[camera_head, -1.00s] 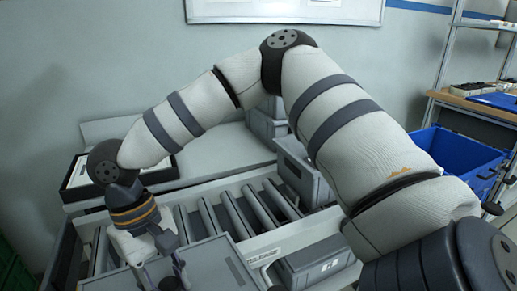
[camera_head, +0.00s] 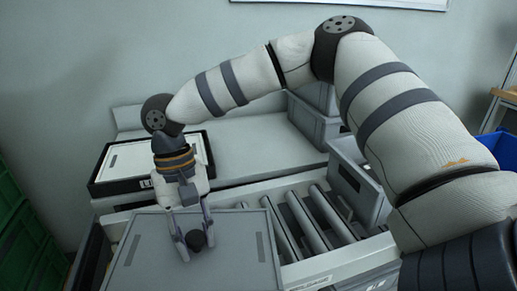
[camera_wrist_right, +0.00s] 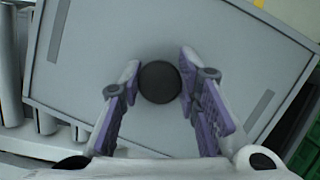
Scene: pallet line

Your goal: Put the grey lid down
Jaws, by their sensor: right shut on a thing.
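The grey lid (camera_head: 233,272) is a flat panel with a raised rim and a dark round knob (camera_head: 196,240) in its middle. It lies over the left part of the roller conveyor and hides the rollers there. My right gripper (camera_head: 194,243) comes down from above with its fingers on either side of the knob and is shut on it. In the right wrist view, the knob (camera_wrist_right: 159,82) sits between the fingertips and the lid (camera_wrist_right: 110,40) fills most of the picture. I cannot tell whether the lid hangs or rests. My left gripper is not in view.
Bare rollers (camera_head: 313,222) show right of the lid. A grey bin (camera_head: 357,184) stands at their far right side. A black-rimmed tray (camera_head: 104,182) sits on the shelf behind. Green crates (camera_head: 22,215) stand at the left and a blue bin (camera_head: 503,150) at the right edge.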

